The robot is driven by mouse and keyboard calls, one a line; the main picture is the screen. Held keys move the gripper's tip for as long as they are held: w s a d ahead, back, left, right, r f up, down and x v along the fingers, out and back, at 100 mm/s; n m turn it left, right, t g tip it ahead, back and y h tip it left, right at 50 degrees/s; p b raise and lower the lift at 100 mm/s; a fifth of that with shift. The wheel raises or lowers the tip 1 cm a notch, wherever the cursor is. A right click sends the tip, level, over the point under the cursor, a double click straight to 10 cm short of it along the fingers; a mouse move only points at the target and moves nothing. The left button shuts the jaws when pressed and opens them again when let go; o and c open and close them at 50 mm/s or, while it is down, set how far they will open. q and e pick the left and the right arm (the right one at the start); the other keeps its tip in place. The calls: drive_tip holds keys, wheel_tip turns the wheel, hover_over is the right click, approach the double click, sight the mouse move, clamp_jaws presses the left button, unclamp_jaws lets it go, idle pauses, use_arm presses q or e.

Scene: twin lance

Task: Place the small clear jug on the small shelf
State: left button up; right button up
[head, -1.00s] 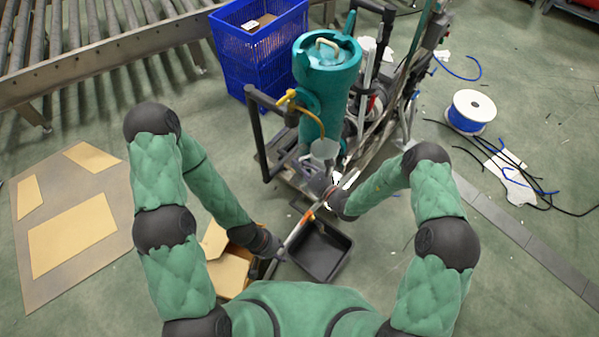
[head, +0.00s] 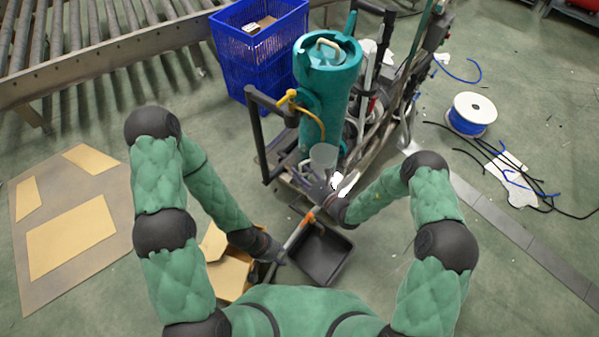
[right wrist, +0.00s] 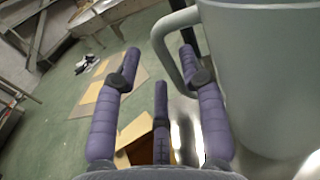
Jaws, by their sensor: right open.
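The small clear jug (head: 323,155) stands upright by the foot of the teal cylinder, over the cart's lower part. In the right wrist view the jug (right wrist: 265,80) fills the right side, its handle (right wrist: 162,50) pointing left. My right gripper (head: 328,190) is just below the jug. Its fingers (right wrist: 158,70) are spread, and one fingertip shows within the handle's loop; I cannot tell whether it touches. My left gripper (head: 280,256) is at the lower end of an orange and grey lance (head: 298,229); its grip is unclear. I cannot make out the small shelf for certain.
The teal cylinder (head: 326,75) stands on the cart behind the jug, with a dark tube frame (head: 257,130) left of it. A black tray (head: 325,258) and an open cardboard box (head: 228,275) lie in front. Blue crates (head: 255,50) stand behind.

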drive_tip(key=p+v, duration=0.3)
drive_tip(key=v, duration=0.8)
drive_tip(key=s+a+f+n+g+h, duration=0.1)
drive_tip(key=s+a+f+n+g, duration=0.1)
drive_tip(key=s+n+g, duration=0.7)
drive_tip(key=s+a+f+n+g, duration=0.1)
drive_tip(key=s+a+n+g, duration=0.15)
drive_tip(key=s+g, duration=0.75)
drive_tip(key=s+d+f+n+t+h, duration=0.35)
drive_tip(key=s+d+n+h, duration=0.3)
drive_tip(key=d, duration=0.25)
drive_tip(key=w+d+r+n+t+h, duration=0.1)
drive_tip(key=w+n+t, duration=0.2)
drive_tip(key=w, duration=0.3)
drive_tip(key=shift+d+r+n+t, duration=0.25)
drive_tip(key=shift+n+t, duration=0.1)
drive_tip(key=shift+n, duration=0.45)
drive_tip(key=shift+h, duration=0.25)
drive_tip(key=shift+c, duration=0.4)
